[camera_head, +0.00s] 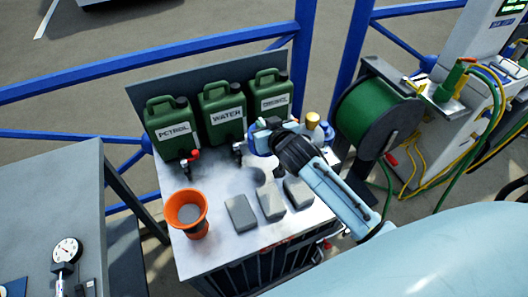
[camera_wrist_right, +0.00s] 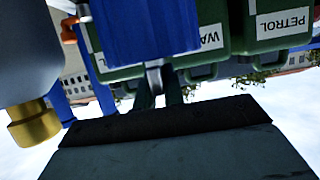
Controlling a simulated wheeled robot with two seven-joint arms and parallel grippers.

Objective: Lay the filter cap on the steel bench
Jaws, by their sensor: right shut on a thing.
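My right gripper (camera_head: 266,132) is shut on a blue thing (camera_wrist_right: 150,25), apparently the filter cap, at the back right of the bright metal-topped bench (camera_head: 208,255), which looks like the steel bench. In the head view the gripper hides most of the blue thing; in the right wrist view it shows just past the fingers (camera_wrist_right: 160,95). I cannot tell whether it touches anything below. A brass-coloured knob (camera_head: 313,120) stands just right of the gripper and also shows in the right wrist view (camera_wrist_right: 32,125). My left gripper is not in view.
Green cans (camera_head: 222,112) line the bench's back. An orange funnel (camera_head: 188,213) stands at the front left, with grey blocks (camera_head: 240,213) beside it. A green hose reel (camera_head: 378,115) is at right. A grey table (camera_head: 50,175) with a gauge (camera_head: 66,250) is at left.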

